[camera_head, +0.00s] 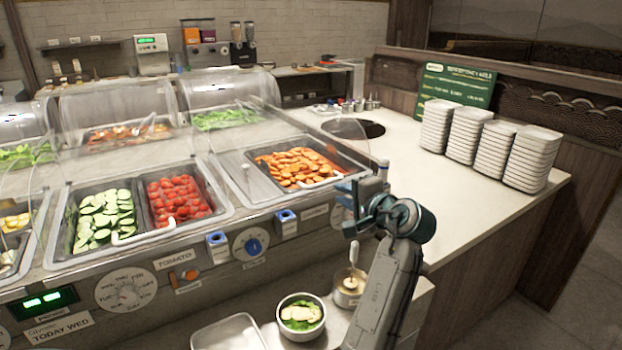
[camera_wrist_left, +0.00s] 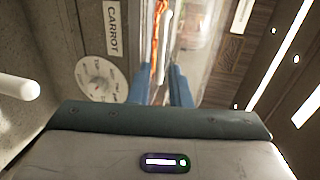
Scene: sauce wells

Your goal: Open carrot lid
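The carrot well (camera_head: 262,178) holds orange slices (camera_head: 298,166) and sits right of the tomatoes. A clear curved lid (camera_head: 318,128) is over it. My left gripper (camera_head: 349,208) is at the front right corner of this well. In the left wrist view, its two blue fingers (camera_wrist_left: 161,88) are apart. A pale bar (camera_wrist_left: 165,42), which looks like a lid handle, shows between and beyond them; I cannot tell whether they touch it. The CARROT label (camera_wrist_left: 113,28) and a dial (camera_wrist_left: 98,78) are left of the fingers. My right gripper is not in view.
Tomatoes (camera_head: 176,198) and cucumber slices (camera_head: 103,215) lie in wells to the left. A bowl of salad (camera_head: 301,315) and a pot with a ladle (camera_head: 349,288) stand below the front panel. Stacked plates (camera_head: 487,142) stand on the white counter (camera_head: 420,195).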

